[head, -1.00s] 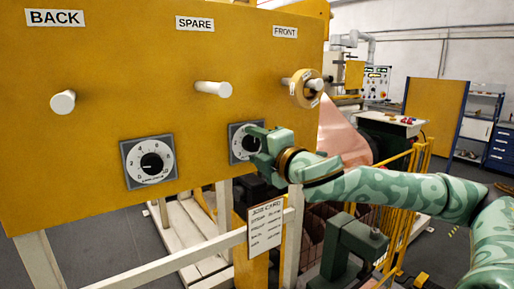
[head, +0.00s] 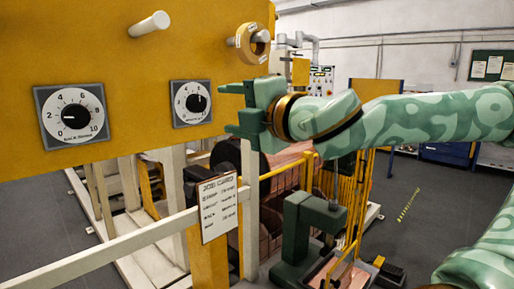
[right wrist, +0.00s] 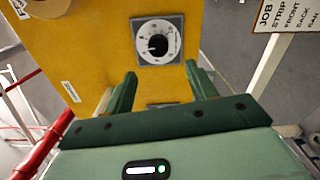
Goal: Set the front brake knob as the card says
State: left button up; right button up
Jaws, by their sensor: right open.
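The right-hand dial (head: 191,103), with a black knob on a grey square plate, is on the yellow panel below the copper-coloured ring. It also shows in the right wrist view (right wrist: 158,42), ahead of the fingers. Its exact setting is too small to read. The job card (head: 217,207) hangs on the frame below; its corner shows in the right wrist view (right wrist: 290,16), with words but no readable values. My right gripper (head: 230,108) is open and empty, right of the dial and apart from it; its two green fingers (right wrist: 162,90) stand apart. My left gripper is not in view.
Another dial (head: 74,115), its pointer near 2, is further left on the yellow panel (head: 130,75). A white peg (head: 149,24) and the ring (head: 250,43) stick out above. A white rail (head: 120,240) runs below. A green machine (head: 305,235) and yellow fence stand at lower right.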

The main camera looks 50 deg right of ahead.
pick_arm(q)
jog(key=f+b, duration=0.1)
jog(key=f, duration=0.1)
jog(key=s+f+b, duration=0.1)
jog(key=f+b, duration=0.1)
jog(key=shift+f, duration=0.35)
pick_arm(e)
jog(key=s, duration=0.6)
jog(key=shift+s+a, duration=0.35)
jog(key=shift+a, duration=0.05)
jog(key=shift+r, duration=0.1)
